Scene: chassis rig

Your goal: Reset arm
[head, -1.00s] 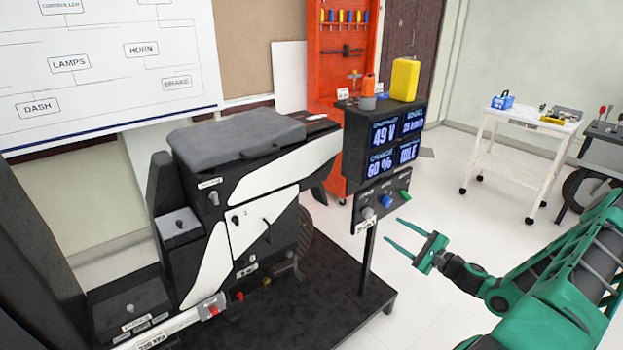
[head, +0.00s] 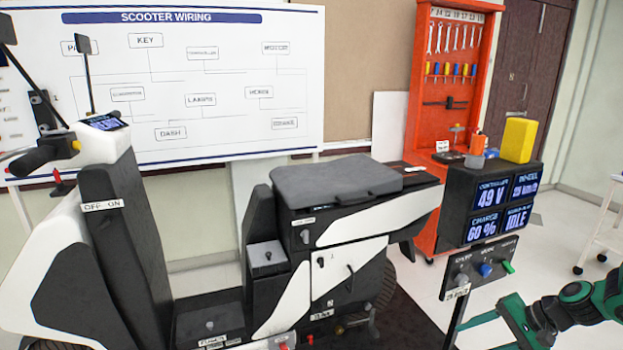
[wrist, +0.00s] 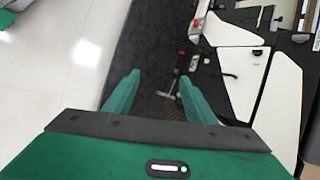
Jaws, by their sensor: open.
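My gripper shows at the lower right of the head view (head: 492,330), only partly in frame, low and beside the post of the display stand. In the wrist view its two green fingers (wrist: 158,95) stand apart with nothing between them. The gripper points down over the dark platform (wrist: 150,50), with the scooter's side panels (wrist: 238,85) to its right. My green arm (head: 580,305) enters from the right edge of the head view.
The black and white scooter rig (head: 330,230) fills the middle and left. The display box (head: 490,205) with its knob panel (head: 483,268) stands close above my gripper. An orange tool cabinet (head: 450,110) and a white cart (head: 603,235) are behind.

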